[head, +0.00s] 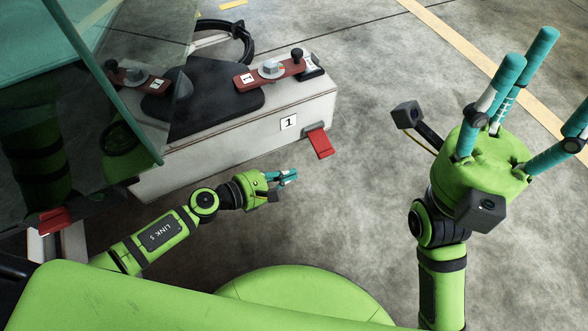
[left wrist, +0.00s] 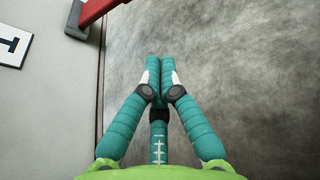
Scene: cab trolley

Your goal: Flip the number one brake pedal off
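The number one brake pedal (head: 319,143) is a red flap on a dark bracket. It juts out from the side of the pale trolley body (head: 225,148), beside a label (head: 289,122) reading 1. My left gripper (head: 292,176) is in front of the trolley side, below and left of the pedal, apart from it. In the left wrist view its teal fingers (left wrist: 160,65) are together with nothing between them. The red pedal (left wrist: 97,10) shows partly at the top there, ahead and left of the fingertips, cut by the frame. My right gripper (head: 545,80) is raised at right, fingers spread, empty.
On the trolley top are a black seat pad (head: 205,92), a red control panel (head: 268,71) with knobs and a black hoop (head: 246,40). A tinted glass panel (head: 100,70) covers the left. Another red flap (head: 58,218) is at lower left. Floor right of the trolley is clear.

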